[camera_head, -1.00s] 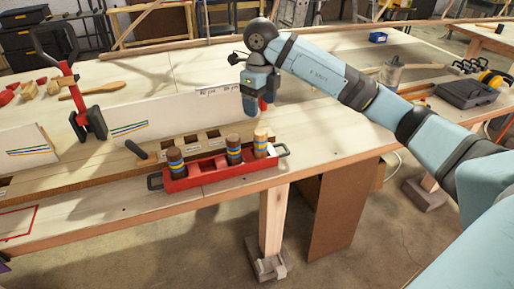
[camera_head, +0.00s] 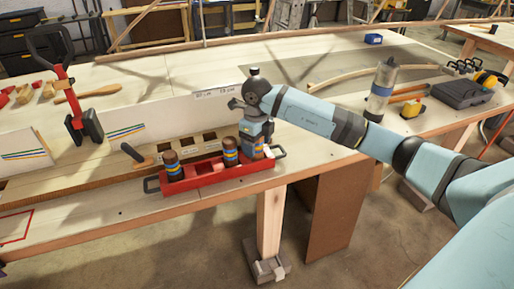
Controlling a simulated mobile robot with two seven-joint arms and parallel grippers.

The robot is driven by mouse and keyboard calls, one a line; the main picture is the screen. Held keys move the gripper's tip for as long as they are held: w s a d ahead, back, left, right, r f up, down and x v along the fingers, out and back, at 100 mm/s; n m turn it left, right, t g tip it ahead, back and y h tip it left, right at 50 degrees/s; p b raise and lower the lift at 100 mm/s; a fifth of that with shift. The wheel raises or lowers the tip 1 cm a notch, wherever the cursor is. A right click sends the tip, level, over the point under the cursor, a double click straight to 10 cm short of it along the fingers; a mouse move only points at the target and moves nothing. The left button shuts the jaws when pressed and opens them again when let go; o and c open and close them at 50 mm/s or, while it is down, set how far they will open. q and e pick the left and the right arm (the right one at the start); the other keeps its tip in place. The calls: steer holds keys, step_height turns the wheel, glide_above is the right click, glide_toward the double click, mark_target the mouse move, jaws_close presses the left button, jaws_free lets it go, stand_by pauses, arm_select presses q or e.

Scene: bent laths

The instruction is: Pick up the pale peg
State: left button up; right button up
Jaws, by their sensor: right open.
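The red tray (camera_head: 217,182) with dark handles stands near the front edge of the workbench. Two dark brown pegs with blue and yellow bands, the left one (camera_head: 172,165) and the middle one (camera_head: 230,151), stand upright in it. The pale peg (camera_head: 258,153) is at the tray's right end, mostly hidden by my right gripper; only a small part shows low down. My right gripper (camera_head: 257,148) is open, pointing down, with its fingers at the pale peg. Whether the fingers touch it cannot be told. My left gripper is not in view.
A wooden board with square holes (camera_head: 210,138) lies behind the tray, with a long white board (camera_head: 175,115) standing behind it. A red-and-black clamp (camera_head: 75,105) stands at left. A clear bottle (camera_head: 380,90) and a dark case (camera_head: 460,94) are at right.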

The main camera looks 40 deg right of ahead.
steer(key=shift+f, duration=0.2)
steer(key=shift+c, duration=0.2)
steer(key=c, duration=1)
steer(key=shift+r, duration=0.15)
